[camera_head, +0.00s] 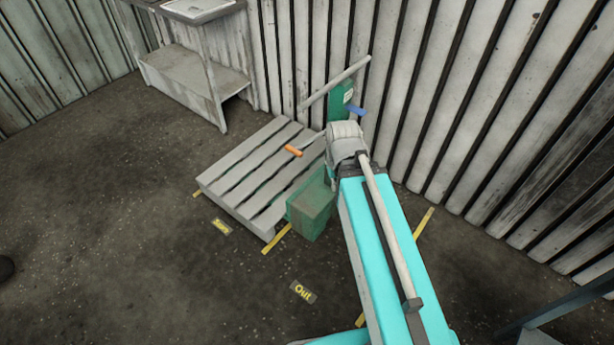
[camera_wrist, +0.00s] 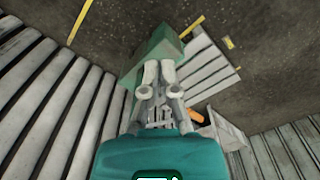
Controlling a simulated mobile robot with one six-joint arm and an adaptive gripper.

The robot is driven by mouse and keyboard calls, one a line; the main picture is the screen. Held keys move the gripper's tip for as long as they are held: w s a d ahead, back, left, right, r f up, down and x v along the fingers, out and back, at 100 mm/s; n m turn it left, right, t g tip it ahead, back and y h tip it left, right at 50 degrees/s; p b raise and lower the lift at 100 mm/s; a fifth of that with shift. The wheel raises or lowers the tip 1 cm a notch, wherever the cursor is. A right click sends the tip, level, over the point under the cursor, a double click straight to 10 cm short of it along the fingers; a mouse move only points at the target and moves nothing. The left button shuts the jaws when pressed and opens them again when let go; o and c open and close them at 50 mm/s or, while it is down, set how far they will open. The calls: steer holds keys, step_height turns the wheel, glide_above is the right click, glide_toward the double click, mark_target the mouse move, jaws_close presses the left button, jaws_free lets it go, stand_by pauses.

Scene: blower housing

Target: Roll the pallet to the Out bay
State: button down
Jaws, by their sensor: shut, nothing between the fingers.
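The grey slatted pallet (camera_head: 248,187) lies on the floor near the back wall, left of my arm. A green block (camera_head: 311,208) stands at its right front edge; whether they are joined is unclear. The Out label (camera_head: 303,292) is on bare floor in front of the block, beside yellow bay lines. In the wrist view, my gripper (camera_wrist: 159,70) is shut and empty, its fingertips appearing over or beside the green block (camera_wrist: 150,48); contact cannot be told. The pallet (camera_wrist: 208,66) shows right of the fingers. In the head view my arm hides the gripper.
A second floor label (camera_head: 221,226) lies before the pallet. An orange handle (camera_head: 293,150) shows over the pallet. A green unit (camera_head: 341,100) with a blue handle (camera_head: 357,110) stands by the corrugated wall (camera_head: 460,110). A grey bench (camera_head: 190,75) stands behind.

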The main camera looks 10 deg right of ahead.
steer(key=c, duration=1.3)
jaws_free()
steer(key=shift+c, duration=0.2)
steer(key=shift+o, duration=2)
steer(key=shift+w+r, duration=0.15)
steer(key=shift+w, duration=0.15)
steer(key=o, duration=0.5)
steer(key=shift+m, duration=0.6)
steer(key=w+r+p, duration=0.1)
steer(key=w+p, duration=0.1)
steer(key=w, duration=0.1)
steer(key=w+r+p, duration=0.1)
steer(key=shift+w+r, duration=0.3)
steer(key=shift+r, duration=0.05)
step_height(320, 180, up, 15)
steer(key=m+t+y+p, duration=0.2)
steer(key=m+p, duration=0.6)
steer(key=p, duration=0.7)
glide_above(313, 96)
steer(key=s+d, duration=0.2)
steer(key=shift+f+b, duration=0.25)
steer(key=shift+b, duration=0.15)
steer(key=b+x, duration=1.3)
steer(key=shift+s+d+f, duration=0.15)
steer(key=shift+f, duration=0.15)
